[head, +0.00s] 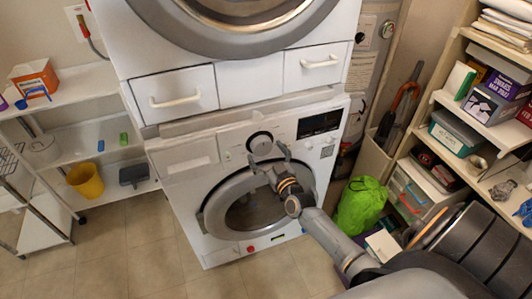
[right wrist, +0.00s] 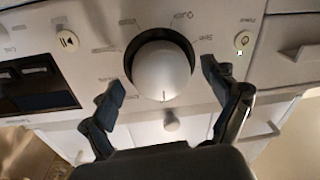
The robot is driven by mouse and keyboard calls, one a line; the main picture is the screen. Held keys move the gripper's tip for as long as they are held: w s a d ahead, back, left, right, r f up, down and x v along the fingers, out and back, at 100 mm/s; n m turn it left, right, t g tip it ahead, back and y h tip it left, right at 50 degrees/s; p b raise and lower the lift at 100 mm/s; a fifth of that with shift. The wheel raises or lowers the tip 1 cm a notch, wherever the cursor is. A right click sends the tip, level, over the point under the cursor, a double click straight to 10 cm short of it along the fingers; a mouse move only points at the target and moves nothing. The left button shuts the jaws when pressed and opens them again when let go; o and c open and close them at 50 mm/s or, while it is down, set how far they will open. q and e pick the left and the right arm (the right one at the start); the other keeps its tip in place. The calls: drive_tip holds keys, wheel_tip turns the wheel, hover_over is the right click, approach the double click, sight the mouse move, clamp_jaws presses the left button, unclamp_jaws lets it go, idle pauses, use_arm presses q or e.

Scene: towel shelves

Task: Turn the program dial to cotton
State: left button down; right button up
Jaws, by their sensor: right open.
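The program dial (head: 260,143) is a round light knob with a dark ring on the front panel of the lower washing machine (head: 188,190). In the right wrist view the dial (right wrist: 162,68) is large and near the middle, with small labels around it, mostly too blurred to read. A thin mark on its face points toward the bottom of that view. My right gripper (head: 268,154) is open in front of the panel. In the right wrist view its fingers (right wrist: 162,78) stand on either side of the dial, with gaps visible. My left gripper is not in view.
A dark display (head: 319,123) and buttons sit beside the dial. The round machine door (head: 212,222) is below my gripper. A second machine with two drawers (head: 175,92) is above. Shelves stand at both sides, and a green bag (head: 361,206) is at right. The floor at left is clear.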

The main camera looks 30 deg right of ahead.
drive_tip(key=c, duration=1.2)
drive_tip(key=shift+o, duration=0.2)
drive_tip(key=shift+m, duration=0.3)
drive_tip(key=m+b, duration=0.1)
drive_tip(key=m, duration=0.2)
drive_tip(key=shift+a+m+t+b, duration=0.15)
drive_tip(key=shift+m+b, duration=0.15)
drive_tip(key=shift+m, duration=0.75)
drive_tip(key=shift+m+t+b, duration=0.15)
drive_tip(key=shift+m+b, duration=0.15)
drive_tip(key=shift+m, duration=0.75)
drive_tip(key=o, duration=1.2)
drive_tip(key=shift+c, duration=0.2)
